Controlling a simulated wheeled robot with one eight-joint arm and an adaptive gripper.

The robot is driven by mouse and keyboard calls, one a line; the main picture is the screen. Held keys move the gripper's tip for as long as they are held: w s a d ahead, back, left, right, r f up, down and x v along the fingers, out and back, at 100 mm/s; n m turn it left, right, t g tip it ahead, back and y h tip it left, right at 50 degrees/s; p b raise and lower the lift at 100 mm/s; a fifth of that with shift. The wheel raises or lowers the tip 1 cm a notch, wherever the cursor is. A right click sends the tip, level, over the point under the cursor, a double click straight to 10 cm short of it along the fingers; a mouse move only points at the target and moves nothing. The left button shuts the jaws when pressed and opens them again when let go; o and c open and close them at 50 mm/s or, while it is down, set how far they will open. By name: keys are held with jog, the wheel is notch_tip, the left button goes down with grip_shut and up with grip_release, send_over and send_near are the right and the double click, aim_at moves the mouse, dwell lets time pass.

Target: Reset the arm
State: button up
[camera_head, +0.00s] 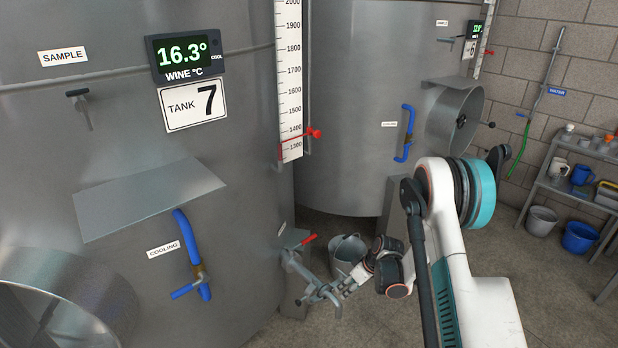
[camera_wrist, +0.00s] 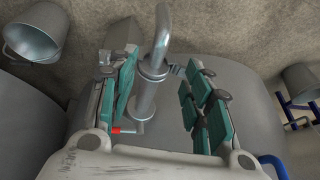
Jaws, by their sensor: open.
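My gripper (camera_head: 325,292) is low in front of tank 7, at the end of my folded-down arm, close to the outlet valve. In the wrist view my gripper (camera_wrist: 163,95) is open, with its teal finger pads spread apart. A steel outlet pipe (camera_wrist: 148,78) with a flange shows between the fingers; I cannot tell whether they touch it. The red-tipped valve handle (camera_wrist: 117,130) lies by the left finger. In the head view the valve's red handle (camera_head: 309,239) sticks out beside tank 7 (camera_head: 130,130).
A metal bucket (camera_head: 347,252) stands on the floor behind my gripper. A second tank (camera_head: 350,110) stands behind. A shelf (camera_head: 570,190) with mugs is at the right, with a blue bucket (camera_head: 580,238) below.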

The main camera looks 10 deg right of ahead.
jog(key=s+a+r+m+t+h, duration=0.15)
jog(key=s+r, duration=0.25)
jog(key=r, duration=1.2)
jog(key=s+r+m+h, duration=0.15)
jog(key=s+r, duration=0.35)
jog(key=r, duration=1)
jog(key=s+r+m+t, duration=0.1)
jog(key=s+r, duration=0.4)
jog(key=s, duration=0.7)
jog(key=s+r+m+t, duration=0.2)
jog(key=s+r+m, duration=0.1)
jog(key=s, duration=0.9)
jog(key=shift+r+h, duration=0.4)
jog(key=shift+r, duration=0.5)
